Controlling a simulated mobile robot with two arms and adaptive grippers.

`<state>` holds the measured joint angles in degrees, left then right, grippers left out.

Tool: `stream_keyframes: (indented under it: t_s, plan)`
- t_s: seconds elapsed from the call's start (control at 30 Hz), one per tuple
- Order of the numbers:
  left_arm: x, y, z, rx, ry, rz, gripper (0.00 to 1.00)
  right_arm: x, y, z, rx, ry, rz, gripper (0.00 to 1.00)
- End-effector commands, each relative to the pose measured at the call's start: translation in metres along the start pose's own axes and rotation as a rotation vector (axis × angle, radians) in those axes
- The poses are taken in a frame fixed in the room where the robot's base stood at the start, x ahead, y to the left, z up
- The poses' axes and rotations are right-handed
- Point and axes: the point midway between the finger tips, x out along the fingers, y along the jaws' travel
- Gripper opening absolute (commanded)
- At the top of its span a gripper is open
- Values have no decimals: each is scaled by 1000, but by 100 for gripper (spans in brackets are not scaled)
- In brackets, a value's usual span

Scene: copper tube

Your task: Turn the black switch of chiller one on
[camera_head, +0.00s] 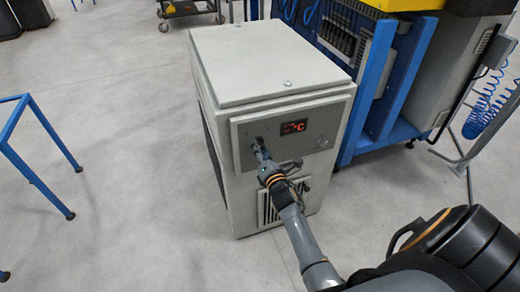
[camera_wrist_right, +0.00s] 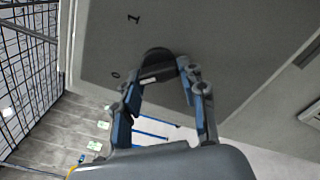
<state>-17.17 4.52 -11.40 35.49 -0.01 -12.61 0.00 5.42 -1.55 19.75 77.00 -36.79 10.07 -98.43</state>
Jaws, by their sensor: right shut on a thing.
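Chiller one (camera_head: 275,68) is a pale grey-green box standing on the floor in the head view. Its front panel has a small dark display with red characters (camera_head: 293,127). The black switch (camera_wrist_right: 157,63) shows in the right wrist view on the grey panel, with a "1" and a "0" printed beside it. My right gripper (camera_head: 258,146) is at the left part of the panel. In the wrist view its two fingers (camera_wrist_right: 158,82) are shut on the black switch, one on each side. A pale mark shows on the switch; its exact setting is unclear. My left gripper is not in view.
A blue frame with equipment (camera_head: 365,75) stands close to the right of the chiller. A blue-legged table (camera_head: 40,180) is at the left. A dark wheeled cart (camera_head: 190,8) is at the back. The floor left of the chiller is clear.

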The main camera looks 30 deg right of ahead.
Motion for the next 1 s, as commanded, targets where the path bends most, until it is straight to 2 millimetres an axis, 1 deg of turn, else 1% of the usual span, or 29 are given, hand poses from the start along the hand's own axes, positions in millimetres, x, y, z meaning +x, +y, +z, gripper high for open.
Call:
stream_keyframes:
  t_s: [0.27,1.0]
  plan:
    - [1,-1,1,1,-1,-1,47,0,0,-1,192,1,0,10]
    - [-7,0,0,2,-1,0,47,0,4,2,894,1,-2,10]
